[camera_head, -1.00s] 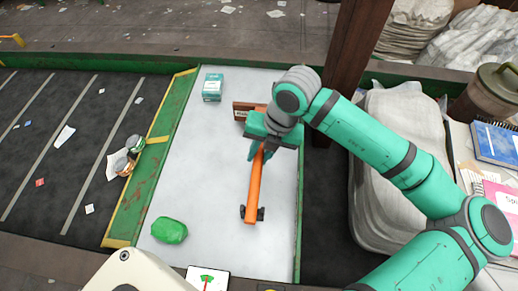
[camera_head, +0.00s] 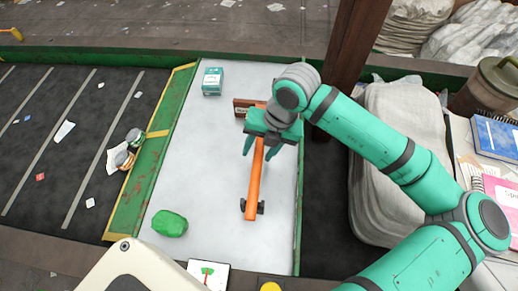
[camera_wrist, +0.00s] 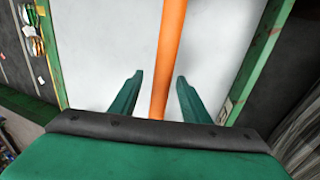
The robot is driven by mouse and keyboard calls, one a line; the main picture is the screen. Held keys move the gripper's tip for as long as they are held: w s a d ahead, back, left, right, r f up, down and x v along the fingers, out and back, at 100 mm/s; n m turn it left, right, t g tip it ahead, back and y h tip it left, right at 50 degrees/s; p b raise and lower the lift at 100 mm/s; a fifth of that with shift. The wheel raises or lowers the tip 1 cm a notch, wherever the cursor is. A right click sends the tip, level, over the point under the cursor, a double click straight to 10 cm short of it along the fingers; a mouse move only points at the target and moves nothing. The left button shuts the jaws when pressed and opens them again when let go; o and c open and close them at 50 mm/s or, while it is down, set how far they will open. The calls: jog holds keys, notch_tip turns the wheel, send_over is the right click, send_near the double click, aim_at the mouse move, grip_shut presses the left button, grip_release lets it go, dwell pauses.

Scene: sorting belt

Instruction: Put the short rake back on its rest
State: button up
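The short rake, seen as an orange bar (camera_head: 254,188), lies lengthwise over the pale sorting surface (camera_head: 205,150). Its near end sits between the dark prongs of a small rest (camera_head: 261,207). Its far end passes under my gripper (camera_head: 258,155) near a brown labelled block (camera_head: 243,105); I cannot tell how they join. My gripper is open, with one finger on each side of the bar. In the wrist view, the bar (camera_wrist: 169,55) runs between the spread fingers (camera_wrist: 159,76), with a gap on both sides. The part under the palm is hidden.
A teal box (camera_head: 212,81) stands at the far left of the surface and a green lump (camera_head: 169,223) lies at its near left. Beyond the green rail (camera_head: 148,175), cans (camera_head: 128,148) sit beside the dark belt. A brown post (camera_head: 345,65) rises behind my arm.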

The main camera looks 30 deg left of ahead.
jog(key=shift+r, duration=0.1)
jog(key=v, duration=1)
jog(key=shift+r, duration=0.3)
jog(key=shift+d, duration=0.1)
